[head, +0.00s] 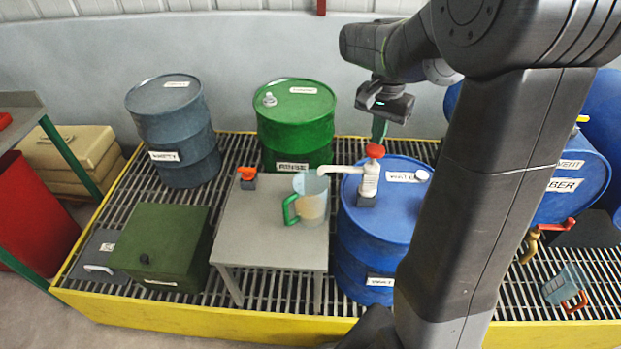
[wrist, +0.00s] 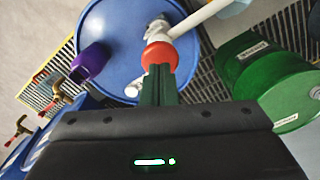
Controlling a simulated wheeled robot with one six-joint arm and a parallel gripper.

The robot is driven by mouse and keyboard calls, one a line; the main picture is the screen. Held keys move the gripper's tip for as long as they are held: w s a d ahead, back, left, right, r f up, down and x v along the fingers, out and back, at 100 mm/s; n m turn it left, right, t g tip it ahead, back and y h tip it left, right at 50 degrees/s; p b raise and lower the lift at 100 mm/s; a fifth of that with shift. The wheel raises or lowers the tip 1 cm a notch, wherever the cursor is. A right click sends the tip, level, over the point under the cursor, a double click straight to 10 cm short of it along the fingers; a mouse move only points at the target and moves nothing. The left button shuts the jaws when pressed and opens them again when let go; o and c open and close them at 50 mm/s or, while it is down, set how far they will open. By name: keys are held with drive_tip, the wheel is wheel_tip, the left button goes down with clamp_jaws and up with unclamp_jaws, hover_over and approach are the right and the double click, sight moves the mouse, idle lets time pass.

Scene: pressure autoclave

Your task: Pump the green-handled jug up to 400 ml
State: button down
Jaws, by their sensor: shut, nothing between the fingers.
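The jug (head: 312,205) with the green handle (head: 290,210) stands upright on the grey table, under the end of the white spout (head: 340,169). Its body is pale and see-through; I cannot read its level. The spout belongs to a hand pump on the blue drum (head: 410,228), topped by a red knob (head: 375,151). My gripper (head: 379,138) is shut and empty, pointing down just above the knob. In the wrist view the green fingers (wrist: 158,73) overlap the red knob (wrist: 160,55); I cannot tell whether they touch it.
An orange-topped item (head: 247,175) sits on the table's back left corner. A green drum (head: 295,120) stands behind, a grey-blue drum (head: 175,130) at the back left. An orange-handled jug (head: 566,285) is at right. A purple object (wrist: 90,60) shows in the wrist view.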

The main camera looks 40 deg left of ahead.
sight(376, 149)
drive_tip(key=shift+f, duration=0.15)
idle(0.4)
drive_tip(key=shift+f+b, duration=1.4)
drive_tip(key=shift+f, duration=0.85)
drive_tip(key=shift+r+p, duration=2.1)
drive_tip(key=shift+r, duration=0.3)
drive_tip(key=shift+f, duration=0.2)
